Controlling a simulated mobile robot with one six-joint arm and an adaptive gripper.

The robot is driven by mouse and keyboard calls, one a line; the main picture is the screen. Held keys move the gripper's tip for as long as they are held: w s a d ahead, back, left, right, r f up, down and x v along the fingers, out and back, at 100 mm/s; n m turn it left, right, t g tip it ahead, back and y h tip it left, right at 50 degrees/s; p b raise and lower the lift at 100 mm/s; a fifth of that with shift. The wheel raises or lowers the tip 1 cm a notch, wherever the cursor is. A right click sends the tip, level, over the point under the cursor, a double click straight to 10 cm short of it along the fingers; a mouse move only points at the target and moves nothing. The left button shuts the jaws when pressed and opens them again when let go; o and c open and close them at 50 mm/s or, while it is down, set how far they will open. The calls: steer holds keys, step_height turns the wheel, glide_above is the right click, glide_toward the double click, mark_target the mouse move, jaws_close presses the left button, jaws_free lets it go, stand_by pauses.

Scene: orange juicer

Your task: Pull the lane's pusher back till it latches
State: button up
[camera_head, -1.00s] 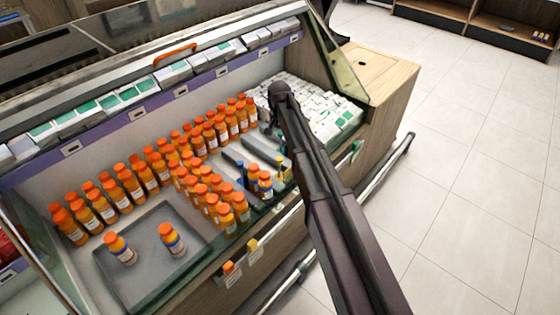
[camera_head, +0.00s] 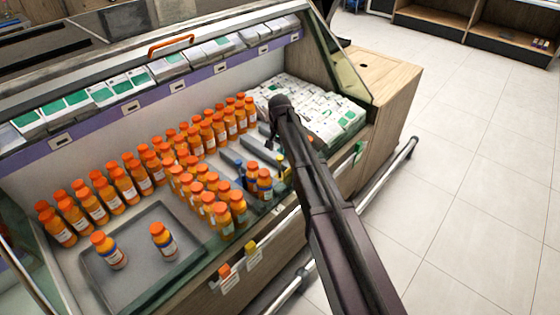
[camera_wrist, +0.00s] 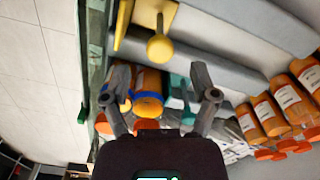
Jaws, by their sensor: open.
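A yellow pusher with a round knob (camera_wrist: 159,48) and a flat yellow plate (camera_wrist: 152,14) shows at the top of the wrist view, over a grey lane (camera_wrist: 225,72). My gripper (camera_wrist: 161,84) is open and empty, its two fingertips spread on either side below the knob and apart from it. Orange bottles with blue bands (camera_wrist: 148,92) show between and behind the fingers. In the head view my dark arm reaches over the case, and its end hides part of the lanes. Only a small yellow patch shows beside it there.
Rows of orange-capped bottles (camera_head: 180,150) fill the left lanes. A grey tray (camera_head: 140,285) holds two bottles. White boxes (camera_head: 325,112) lie at the right end. The glass front edge and orange and yellow tags (camera_head: 224,270) line the near side. The floor at right is clear.

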mark_target(280, 157)
steer(key=shift+f+b, duration=1.5)
steer(key=shift+f, duration=0.35)
jaws_close()
